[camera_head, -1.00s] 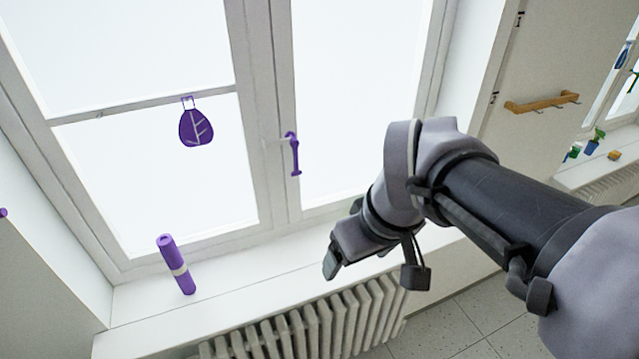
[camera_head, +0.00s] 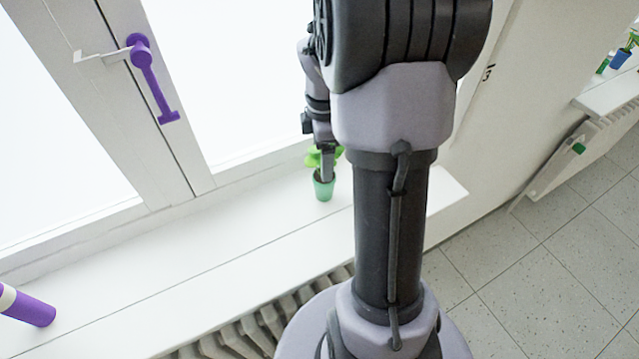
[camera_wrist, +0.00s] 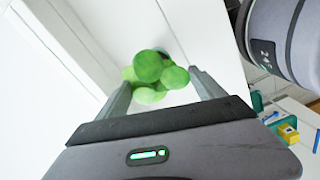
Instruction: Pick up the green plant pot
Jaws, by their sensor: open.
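The green plant pot (camera_head: 324,188) stands upright on the white windowsill in the head view, with a leafy green plant (camera_head: 313,160) in it. My gripper (camera_head: 326,165) is right at the plant, its fingers partly in front of the leaves. In the wrist view the round green leaves (camera_wrist: 154,72) lie between the two spread fingers of my gripper (camera_wrist: 160,85). The leaves hide most of the pot there. My gripper is open and holds nothing; I cannot tell whether a finger touches the plant.
The windowsill (camera_head: 200,260) is clear between the pot and a purple roll (camera_head: 30,308) at the lower left. The window frame with a purple handle (camera_head: 150,78) rises behind. A radiator (camera_head: 240,333) is below the sill. Another sill with a blue pot (camera_head: 620,58) is far right.

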